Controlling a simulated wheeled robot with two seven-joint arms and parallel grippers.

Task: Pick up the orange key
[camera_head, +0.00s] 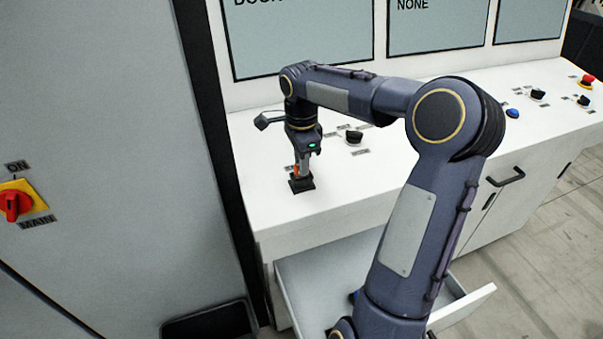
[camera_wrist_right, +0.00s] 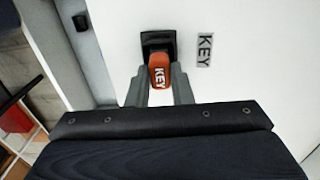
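In the head view only a small orange part of the key (camera_head: 296,171) shows, above the black socket (camera_head: 301,185). My right gripper (camera_head: 299,170) points down at the key from above. In the right wrist view the grey fingers of this gripper (camera_wrist_right: 160,88) are close together, one on each side of the key, and look shut on it. The key is still at the socket. My left gripper is not in view.
The console top (camera_head: 270,205) carries several knobs, a blue button (camera_head: 512,113) and a red button (camera_head: 586,80). An open drawer (camera_head: 310,280) juts out below. A tall grey cabinet (camera_head: 100,120) with a red switch (camera_head: 14,203) stands close on the left.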

